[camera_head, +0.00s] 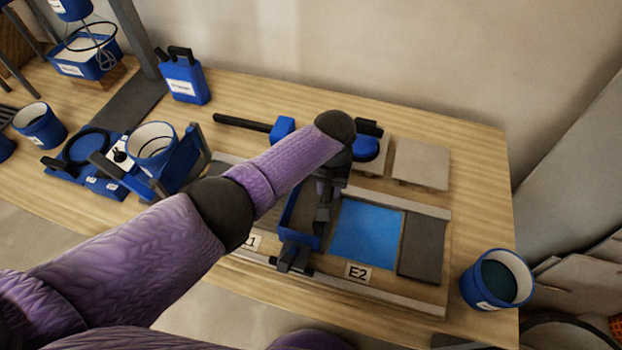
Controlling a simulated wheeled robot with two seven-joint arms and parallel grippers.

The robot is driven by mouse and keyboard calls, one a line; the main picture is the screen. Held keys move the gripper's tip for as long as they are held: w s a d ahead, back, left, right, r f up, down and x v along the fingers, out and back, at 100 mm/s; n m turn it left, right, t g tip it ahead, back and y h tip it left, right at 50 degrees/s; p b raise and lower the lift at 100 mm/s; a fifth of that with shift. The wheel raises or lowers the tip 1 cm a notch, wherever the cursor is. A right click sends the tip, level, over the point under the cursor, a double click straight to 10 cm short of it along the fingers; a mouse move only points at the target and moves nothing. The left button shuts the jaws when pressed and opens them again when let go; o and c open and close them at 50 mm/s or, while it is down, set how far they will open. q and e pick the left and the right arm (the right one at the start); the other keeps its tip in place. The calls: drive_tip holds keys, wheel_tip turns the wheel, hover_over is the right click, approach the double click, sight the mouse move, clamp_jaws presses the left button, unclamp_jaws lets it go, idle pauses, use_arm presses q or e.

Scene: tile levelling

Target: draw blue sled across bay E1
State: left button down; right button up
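The blue sled (290,232), an open blue box with dark fittings, lies across the rails near the border between bays E1 and E2. My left arm comes in from the left over the board, and my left gripper (322,215) points down at the sled's right side. Its fingers are dark against the sled, and I cannot tell whether they are closed on it. Bay E1 is mostly hidden behind my arm; only part of its label (250,242) shows. Bay E2 (368,232) has a smooth blue surface and a label (358,272). My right gripper is out of view.
A dark grey panel (421,247) lies right of E2. Pale tiles (421,163) sit behind the rails, beside a blue-and-black tool (283,129). A blue bucket (497,280) stands at the right table edge. Blue containers (152,146) crowd the left. A blue jug (184,79) stands behind.

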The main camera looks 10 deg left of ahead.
use_arm(q)
drive_tip(key=shift+s+d, duration=0.1)
drive_tip(key=shift+d, duration=0.45)
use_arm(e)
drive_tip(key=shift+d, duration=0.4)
use_arm(q)
drive_tip(key=shift+c, duration=2.2)
unclamp_jaws()
wheel_tip(320, 180, up, 10)
drive_tip(key=p, duration=0.5)
drive_tip(key=shift+f+p, duration=0.25)
drive_tip(key=shift+p, duration=0.1)
drive_tip(key=shift+r, duration=0.2)
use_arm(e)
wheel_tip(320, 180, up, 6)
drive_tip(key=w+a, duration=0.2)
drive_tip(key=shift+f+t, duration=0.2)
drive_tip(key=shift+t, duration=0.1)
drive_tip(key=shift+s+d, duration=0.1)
